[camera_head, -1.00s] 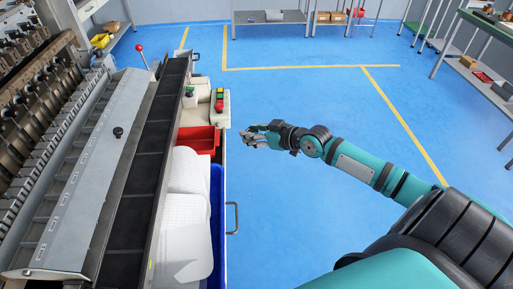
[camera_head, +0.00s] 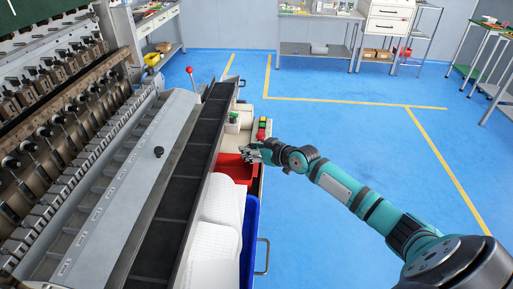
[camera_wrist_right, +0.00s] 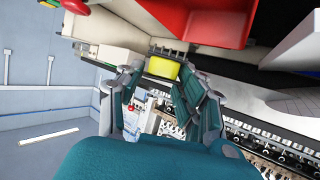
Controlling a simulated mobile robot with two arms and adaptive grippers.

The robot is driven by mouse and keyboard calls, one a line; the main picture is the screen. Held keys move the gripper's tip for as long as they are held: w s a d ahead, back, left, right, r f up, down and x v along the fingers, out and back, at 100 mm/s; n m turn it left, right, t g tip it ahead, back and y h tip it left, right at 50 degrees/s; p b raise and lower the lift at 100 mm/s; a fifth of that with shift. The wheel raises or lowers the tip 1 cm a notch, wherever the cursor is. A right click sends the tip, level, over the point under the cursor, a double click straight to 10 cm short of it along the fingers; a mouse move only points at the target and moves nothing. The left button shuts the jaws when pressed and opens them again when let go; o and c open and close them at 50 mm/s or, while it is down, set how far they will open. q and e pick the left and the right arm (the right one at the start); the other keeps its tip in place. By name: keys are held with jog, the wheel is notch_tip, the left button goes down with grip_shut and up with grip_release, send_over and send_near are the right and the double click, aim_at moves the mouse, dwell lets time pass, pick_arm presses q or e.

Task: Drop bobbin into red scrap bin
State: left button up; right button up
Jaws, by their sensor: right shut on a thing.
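The red scrap bin (camera_head: 235,168) sits on the side shelf of the coil winder in the head view. It also fills the upper part of the right wrist view (camera_wrist_right: 205,20). My right gripper (camera_head: 253,154) is at the bin's far right rim, and its fingers reach in over that edge. In the right wrist view a yellow piece, which seems to be the bobbin (camera_wrist_right: 163,69), shows between the fingertips of my right gripper (camera_wrist_right: 160,82), which is shut on it. The fingers hide the bobbin in the head view. My left gripper is not in view.
White stacked material (camera_head: 219,215) and a blue bin (camera_head: 249,235) stand nearer than the red bin. A control box with buttons (camera_head: 261,131) is just beyond my right gripper. The coil winder (camera_head: 125,180) fills the left. Blue floor (camera_head: 340,130) to the right is clear.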

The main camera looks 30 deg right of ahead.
jog(key=shift+w+a+f+b, duration=0.35)
jog(key=shift+a+f, duration=0.1)
jog(key=shift+f, duration=0.25)
jog(key=shift+w+a+f+b, duration=0.35)
jog(key=shift+a+f, duration=0.15)
jog(key=shift+f, duration=0.15)
jog(key=shift+w+a+f+b, duration=0.35)
jog(key=shift+a+f, duration=0.1)
jog(key=shift+f, duration=0.25)
jog(key=o, duration=1.2)
jog(key=shift+c, duration=0.2)
jog(key=v, duration=1.2)
jog(key=shift+f, duration=0.1)
